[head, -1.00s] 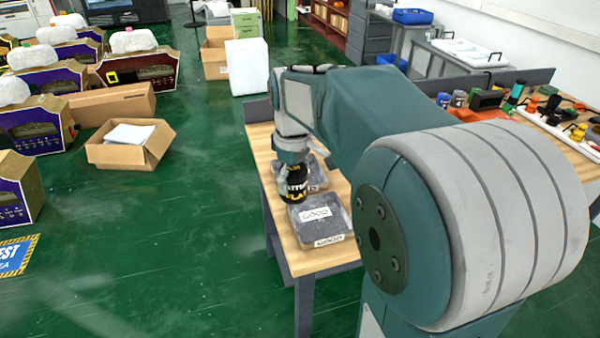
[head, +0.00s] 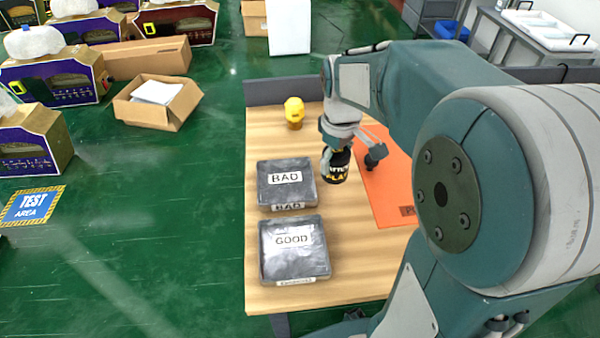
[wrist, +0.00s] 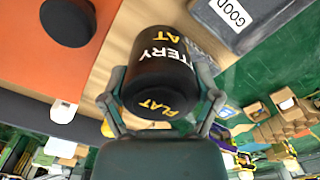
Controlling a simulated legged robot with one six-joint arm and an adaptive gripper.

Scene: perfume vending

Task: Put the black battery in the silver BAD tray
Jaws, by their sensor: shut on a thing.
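A black battery (head: 336,170) with yellow and white lettering is in my gripper (head: 343,149). In the wrist view the battery (wrist: 160,75) sits between two fingers closed on its sides. In the head view it appears just right of the silver-grey BAD tray (head: 287,199), outside the tray's outline. I cannot tell its exact height above the table. The BAD tray looks empty and has white labels. The matching GOOD tray (head: 293,268) stands in front of it, and its edge shows at the top right in the wrist view.
A yellow object (head: 294,113) stands at the back of the wooden table (head: 262,140). An orange mat (head: 390,195) lies to the right, with a black round object (wrist: 68,22) on it in the wrist view. A raised grey panel (head: 275,91) borders the table's back.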

